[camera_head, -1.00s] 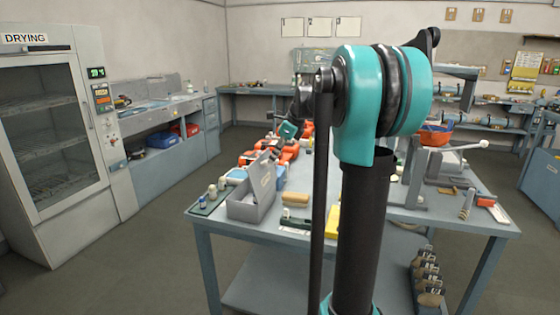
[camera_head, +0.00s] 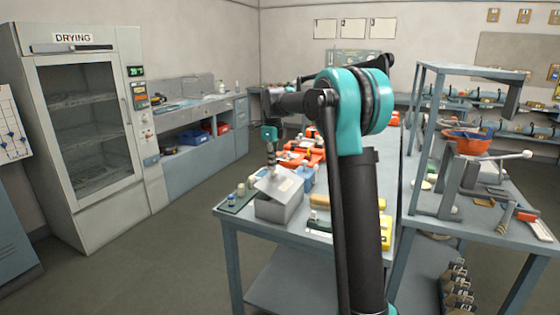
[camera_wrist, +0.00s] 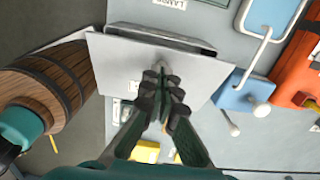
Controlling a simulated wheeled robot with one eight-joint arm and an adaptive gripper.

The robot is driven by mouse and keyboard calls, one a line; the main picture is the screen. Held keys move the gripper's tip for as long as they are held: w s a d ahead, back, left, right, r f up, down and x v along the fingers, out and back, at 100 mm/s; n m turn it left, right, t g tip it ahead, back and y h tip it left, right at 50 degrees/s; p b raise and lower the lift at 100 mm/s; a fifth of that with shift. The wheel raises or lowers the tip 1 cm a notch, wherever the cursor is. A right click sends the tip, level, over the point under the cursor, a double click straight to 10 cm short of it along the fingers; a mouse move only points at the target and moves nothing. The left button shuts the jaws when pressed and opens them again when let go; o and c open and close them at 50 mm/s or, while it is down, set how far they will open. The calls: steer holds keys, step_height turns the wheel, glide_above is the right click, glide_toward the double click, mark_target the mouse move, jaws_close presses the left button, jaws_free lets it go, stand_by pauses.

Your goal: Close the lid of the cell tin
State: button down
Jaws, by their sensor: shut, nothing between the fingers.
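The cell tin (camera_head: 280,210) is a grey box near the front left corner of the table. Its lid (camera_head: 283,183) is partly lowered and slants over the box, with the opening not fully covered. In the wrist view the lid (camera_wrist: 115,68) is a pale flat plate with a dark gap along its upper edge. My gripper (camera_head: 271,168) points down at the lid from above. In the wrist view its closed fingertips (camera_wrist: 164,76) are at the lid's face and seem to touch it. The fingers hold nothing. The inside of the tin is hidden.
Orange and blue items (camera_head: 300,157) lie behind the tin. A green mat with small bottles (camera_head: 240,190) is left of it. A brown barrel-like shape (camera_wrist: 50,82) fills the wrist view's left side.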

steer(key=shift+w+a+f, duration=0.25)
steer(key=shift+a+f, duration=0.2)
steer(key=shift+f, duration=0.15)
steer(key=shift+w+a+f, duration=0.2)
steer(key=shift+a+f, duration=0.2)
steer(key=shift+f, duration=0.15)
steer(key=shift+w+a+f, duration=0.15)
steer(key=shift+a+f, duration=0.05)
steer(key=shift+f, duration=0.25)
steer(key=shift+w+a+f, duration=0.1)
steer(key=shift+a+f, duration=0.1)
steer(key=shift+f, duration=0.25)
